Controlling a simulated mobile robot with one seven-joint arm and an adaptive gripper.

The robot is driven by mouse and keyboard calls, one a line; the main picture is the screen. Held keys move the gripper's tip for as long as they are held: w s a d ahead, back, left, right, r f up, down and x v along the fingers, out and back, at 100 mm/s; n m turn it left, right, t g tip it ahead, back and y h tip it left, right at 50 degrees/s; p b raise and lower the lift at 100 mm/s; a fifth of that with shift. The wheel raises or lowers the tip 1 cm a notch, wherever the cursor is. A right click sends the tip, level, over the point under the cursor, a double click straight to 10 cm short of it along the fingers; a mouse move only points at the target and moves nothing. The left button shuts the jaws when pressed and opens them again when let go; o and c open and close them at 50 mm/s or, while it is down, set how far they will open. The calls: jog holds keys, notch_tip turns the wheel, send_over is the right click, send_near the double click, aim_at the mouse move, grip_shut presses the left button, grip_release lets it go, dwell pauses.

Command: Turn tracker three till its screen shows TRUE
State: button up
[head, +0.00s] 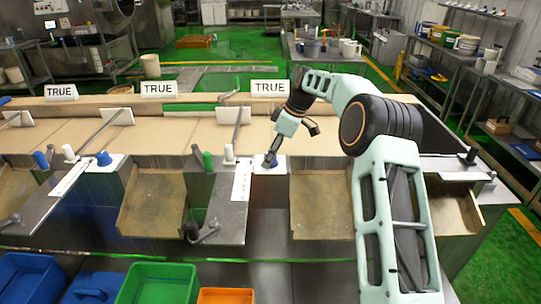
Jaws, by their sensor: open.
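Three white screens stand along the back of the long bench: the left screen (61,92), the middle screen (158,89) and the right screen (270,88). Each one reads TRUE. Blue knobs stand along the front ledge: a far-left knob (40,160) and a left-middle knob (103,158). A third blue knob (270,164) is in front of the right screen. My gripper (270,157) points down at this third knob and partly hides it. It is open; I cannot tell whether its fingers touch the knob.
A green post (207,160) and a white post (229,154) stand left of my gripper. Thin rods rise over the tan bench surface. Open trays (152,205) hang along the front. Blue bins (30,280), a green bin (158,285) and an orange bin (226,296) sit below.

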jog(key=v, duration=1.1)
jog(key=shift+d+r, duration=0.2)
jog(key=shift+r, duration=0.15)
jog(key=shift+f, duration=0.1)
